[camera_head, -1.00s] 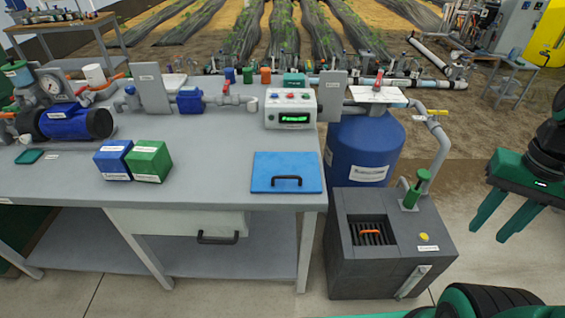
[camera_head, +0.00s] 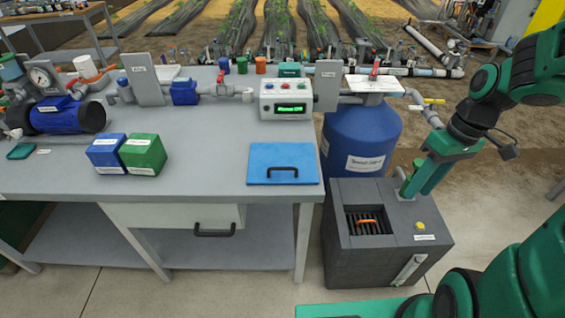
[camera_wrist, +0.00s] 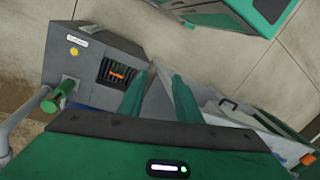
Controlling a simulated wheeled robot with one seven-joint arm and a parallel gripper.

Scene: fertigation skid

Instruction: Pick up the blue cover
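The blue cover (camera_head: 262,158) is a flat square panel with a black bar handle. It lies flat near the front right corner of the grey workbench (camera_head: 205,150) in the head view. My gripper (camera_head: 413,193) is to the right of the cover, above the dark grey box, fingers pointing down and left. In the wrist view, the two green fingers of my gripper (camera_wrist: 161,78) stand apart with nothing between them. I cannot make out the cover in the wrist view.
The dark grey box (camera_head: 345,265) with a grate and orange handle stands right of the bench. A blue tank (camera_head: 340,130) is behind it. A control box (camera_head: 288,110) stands behind the cover; blue (camera_head: 106,152) and green (camera_head: 143,154) blocks sit left. Bench around the cover is clear.

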